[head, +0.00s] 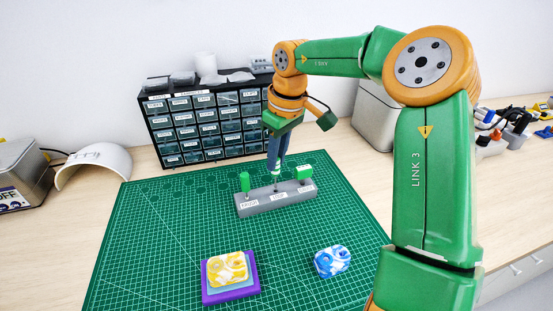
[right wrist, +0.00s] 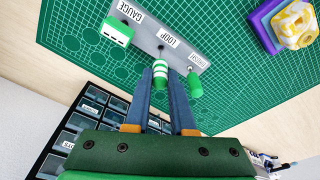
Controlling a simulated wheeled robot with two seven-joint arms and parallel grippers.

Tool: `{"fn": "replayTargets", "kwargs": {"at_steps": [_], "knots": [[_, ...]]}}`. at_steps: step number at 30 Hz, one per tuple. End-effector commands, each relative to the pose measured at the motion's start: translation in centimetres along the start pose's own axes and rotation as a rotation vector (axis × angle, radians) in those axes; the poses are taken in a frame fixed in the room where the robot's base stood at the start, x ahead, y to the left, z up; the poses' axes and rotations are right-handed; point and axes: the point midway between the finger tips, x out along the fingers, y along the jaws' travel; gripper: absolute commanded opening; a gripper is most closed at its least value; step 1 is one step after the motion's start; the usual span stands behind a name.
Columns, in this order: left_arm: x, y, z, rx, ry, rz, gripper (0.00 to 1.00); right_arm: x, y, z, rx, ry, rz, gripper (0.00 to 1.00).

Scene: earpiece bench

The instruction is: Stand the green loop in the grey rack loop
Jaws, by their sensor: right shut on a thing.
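The grey rack (head: 262,205) stands on the green mat, with labels on its side; the middle one reads LOOP in the right wrist view. The green loop (right wrist: 161,73), a green and white banded handle, is upright or nearly so over the rack's middle position. It also shows in the head view (head: 276,172). My right gripper (head: 277,166) is shut on its handle from above. A thin shaft runs down from the handle to the rack; I cannot tell whether its end is inside the hole. My left gripper is out of view.
Two other green-handled tools stand in the rack, one at the left end (head: 245,182) and one at the right end (head: 304,172). A yellow-white block (head: 227,268) on a purple base and a blue-white block (head: 332,261) lie in front. A drawer cabinet (head: 208,125) stands behind.

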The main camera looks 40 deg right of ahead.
Motion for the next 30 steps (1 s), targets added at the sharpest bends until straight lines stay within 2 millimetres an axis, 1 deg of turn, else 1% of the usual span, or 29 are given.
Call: {"fn": "replayTargets", "kwargs": {"at_steps": [30], "knots": [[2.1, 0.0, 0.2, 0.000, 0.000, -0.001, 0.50, 2.2, 0.0, 0.4, 0.000, 0.000, 0.001, 0.00]]}}
